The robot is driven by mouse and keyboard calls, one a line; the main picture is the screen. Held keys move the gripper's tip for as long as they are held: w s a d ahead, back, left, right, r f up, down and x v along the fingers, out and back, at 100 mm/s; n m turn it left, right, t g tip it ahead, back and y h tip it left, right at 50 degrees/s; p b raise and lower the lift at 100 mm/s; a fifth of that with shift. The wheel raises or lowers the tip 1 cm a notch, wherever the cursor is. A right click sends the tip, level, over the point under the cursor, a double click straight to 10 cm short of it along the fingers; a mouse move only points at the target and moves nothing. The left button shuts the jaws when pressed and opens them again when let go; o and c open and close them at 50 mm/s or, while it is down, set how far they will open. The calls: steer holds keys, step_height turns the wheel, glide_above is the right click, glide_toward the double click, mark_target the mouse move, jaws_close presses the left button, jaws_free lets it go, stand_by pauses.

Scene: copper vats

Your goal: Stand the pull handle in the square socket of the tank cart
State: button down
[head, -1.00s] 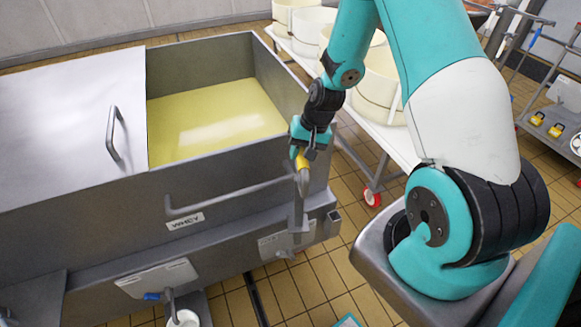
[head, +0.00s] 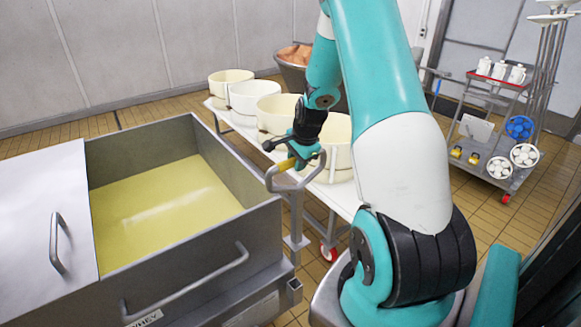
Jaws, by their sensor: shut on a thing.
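My gripper (head: 303,152) is shut on the yellow grip of the pull handle (head: 305,220), at the handle's looped top. The handle is a grey metal post that hangs about upright below the gripper, with a wider collar near its lower end. The tank cart (head: 208,266) is a grey metal tank of yellow liquid on the left. Its square socket (head: 294,286) is a small open tube at the near right corner. The handle's lower end appears just above the socket in the picture; I cannot tell its exact depth relative to it.
A silver lid (head: 35,205) covers the tank's left part, and a bar (head: 190,295) runs along its near side. A white table (head: 345,205) with cream tubs (head: 228,83) stands behind the handle. A trolley (head: 480,160) stands at the right on open tiled floor.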

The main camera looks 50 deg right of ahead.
mark_target(297, 185)
steer(key=shift+w+f+b, duration=0.1)
steer(key=shift+f+b, duration=3.35)
steer(key=shift+f, duration=1.2)
steer(key=shift+f+b, duration=2.85)
steer(key=shift+f, duration=1)
